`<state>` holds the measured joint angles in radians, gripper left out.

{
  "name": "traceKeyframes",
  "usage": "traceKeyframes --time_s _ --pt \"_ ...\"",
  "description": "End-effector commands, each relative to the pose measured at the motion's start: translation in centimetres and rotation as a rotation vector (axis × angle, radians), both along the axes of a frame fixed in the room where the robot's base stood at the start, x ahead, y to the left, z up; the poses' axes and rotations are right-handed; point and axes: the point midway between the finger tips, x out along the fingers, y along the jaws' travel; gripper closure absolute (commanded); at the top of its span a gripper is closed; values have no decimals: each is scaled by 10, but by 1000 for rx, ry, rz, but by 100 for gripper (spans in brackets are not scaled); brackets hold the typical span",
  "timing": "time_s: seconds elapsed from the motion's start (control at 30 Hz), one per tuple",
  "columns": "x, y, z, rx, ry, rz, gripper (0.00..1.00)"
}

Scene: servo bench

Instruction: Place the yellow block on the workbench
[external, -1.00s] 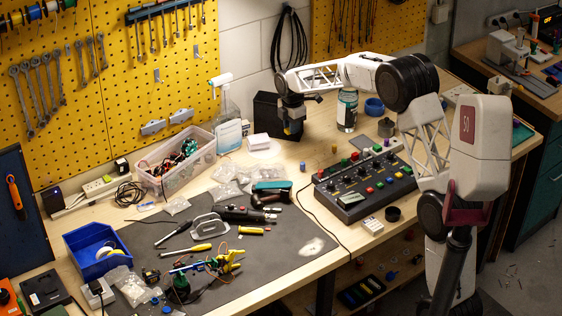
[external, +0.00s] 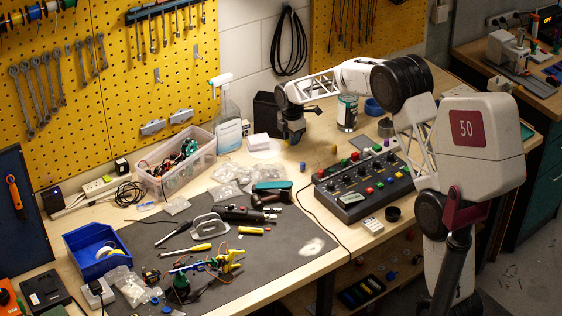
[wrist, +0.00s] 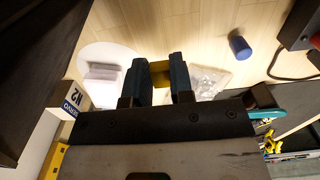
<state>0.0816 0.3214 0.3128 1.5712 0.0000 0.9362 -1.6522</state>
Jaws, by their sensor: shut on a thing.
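My gripper (wrist: 158,80) is shut on the yellow block (wrist: 159,74), which sits between the two dark fingers in the wrist view. In the external view my gripper (external: 294,138) points down over the back of the wooden workbench (external: 317,195), just right of a black bin. The block cannot be made out clearly there. I cannot tell whether the block touches the bench top or hangs a little above it.
A blue cylinder (wrist: 240,45) stands on bare wood near my gripper. A white disc (wrist: 110,55) and a clear bag (wrist: 208,80) lie close by. The black bin (external: 266,114), a jar (external: 347,113) and a button console (external: 365,185) stand around.

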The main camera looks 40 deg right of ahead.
Motion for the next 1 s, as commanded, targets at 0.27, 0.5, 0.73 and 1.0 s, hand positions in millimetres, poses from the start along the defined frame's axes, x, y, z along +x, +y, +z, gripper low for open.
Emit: traceKeyframes --time_s 0.27,0.5,0.73,1.0 --pt "0 0 0 0 0 0 100" --pt "0 0 -16 0 2 0 100" --pt "0 0 -44 0 2 0 100" --pt "0 0 -50 0 0 0 100"
